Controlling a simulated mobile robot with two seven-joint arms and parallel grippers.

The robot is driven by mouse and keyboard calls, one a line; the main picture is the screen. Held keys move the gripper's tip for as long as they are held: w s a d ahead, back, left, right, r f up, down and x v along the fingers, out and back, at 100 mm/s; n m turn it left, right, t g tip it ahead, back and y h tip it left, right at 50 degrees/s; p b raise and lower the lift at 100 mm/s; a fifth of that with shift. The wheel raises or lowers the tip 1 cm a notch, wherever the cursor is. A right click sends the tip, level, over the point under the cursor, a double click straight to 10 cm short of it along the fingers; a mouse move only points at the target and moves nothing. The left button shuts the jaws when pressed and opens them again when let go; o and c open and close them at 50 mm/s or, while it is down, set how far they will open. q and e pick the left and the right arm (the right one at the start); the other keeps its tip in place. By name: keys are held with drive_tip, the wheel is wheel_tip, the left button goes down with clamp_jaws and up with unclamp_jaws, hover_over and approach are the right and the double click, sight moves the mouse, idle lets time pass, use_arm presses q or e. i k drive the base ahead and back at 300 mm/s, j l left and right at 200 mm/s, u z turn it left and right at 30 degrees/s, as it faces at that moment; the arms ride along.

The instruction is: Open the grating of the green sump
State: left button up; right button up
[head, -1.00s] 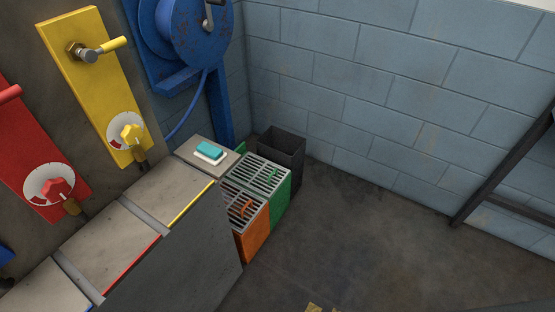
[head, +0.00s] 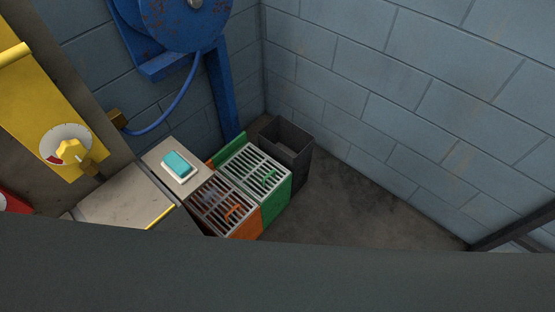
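The green sump (head: 277,201) stands on the floor in the corner, in the middle of the head view. Its grey slatted grating (head: 249,163) lies flat on top, closed, with a green handle (head: 268,179) on it. A green upright panel (head: 229,147) shows at its back left edge. The orange sump (head: 247,226) stands directly in front of it, with its own slatted grating and orange handle. Neither of my grippers shows in the view.
A black open bin (head: 288,141) stands behind the green sump. A teal soap block (head: 177,164) lies on a ledge to the left. A blue hose reel (head: 185,22) is above. A dark grey surface (head: 300,275) crosses the bottom. Floor (head: 350,205) to the right is clear.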

sight(266, 158)
drive_tip(key=i+l+u, duration=0.15)
drive_tip(key=i+l, duration=0.9)
